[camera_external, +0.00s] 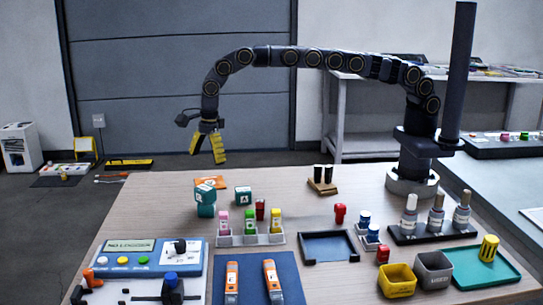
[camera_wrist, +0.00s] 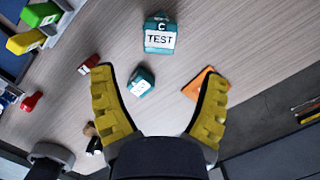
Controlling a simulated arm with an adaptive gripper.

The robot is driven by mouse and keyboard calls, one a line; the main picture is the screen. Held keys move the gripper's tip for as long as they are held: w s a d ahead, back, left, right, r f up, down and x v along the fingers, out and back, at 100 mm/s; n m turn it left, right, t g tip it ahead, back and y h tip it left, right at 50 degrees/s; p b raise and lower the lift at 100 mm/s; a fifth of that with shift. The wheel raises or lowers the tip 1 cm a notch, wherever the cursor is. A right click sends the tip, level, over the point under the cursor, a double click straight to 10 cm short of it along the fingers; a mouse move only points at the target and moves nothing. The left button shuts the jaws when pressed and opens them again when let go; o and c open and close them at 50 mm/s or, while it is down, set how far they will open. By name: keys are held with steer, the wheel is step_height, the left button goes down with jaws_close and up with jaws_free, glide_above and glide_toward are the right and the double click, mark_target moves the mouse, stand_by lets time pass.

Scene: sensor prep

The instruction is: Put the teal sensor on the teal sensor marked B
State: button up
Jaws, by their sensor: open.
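Two teal sensors appear stacked at the back left of the table in the external view: an upper one (camera_external: 205,193) on a lower one (camera_external: 206,210). Another teal sensor (camera_external: 243,196), its mark seeming to read A, stands apart to their right. In the wrist view a teal sensor (camera_wrist: 160,36) marked C and TEST looks large and close. A smaller teal sensor (camera_wrist: 141,82) lies between my fingers in the picture; its mark is unreadable. No B is legible. My gripper (camera_external: 206,153) is open and empty, well above the stack; its yellow fingers (camera_wrist: 158,76) also show in the wrist view.
An orange piece (camera_external: 213,182) lies behind the stack. A rack with colored items (camera_external: 250,240) stands in front of it. A black tray (camera_external: 328,248), a bottle holder (camera_external: 435,235) and a control panel (camera_external: 150,258) are farther off.

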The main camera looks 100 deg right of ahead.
steer(key=shift+s+d+r, duration=0.15)
steer(key=shift+r, duration=1.05)
steer(key=s+d+r+n+g, duration=0.1)
steer(key=s+d+r+n, duration=0.2)
steer(key=s+r+n, duration=1.3)
steer(key=s+d+n, duration=0.1)
steer(key=s+n, duration=0.2)
steer(key=s, duration=0.8)
steer(key=s+d+f+n+g+h, duration=0.1)
steer(key=s+n, duration=0.3)
steer(key=s, duration=0.7)
steer(key=s+d+f+n, duration=0.1)
steer(key=s+d+n, duration=0.2)
steer(key=s, duration=0.8)
steer(key=shift+n+g, duration=0.4)
steer(key=shift+n, duration=0.1)
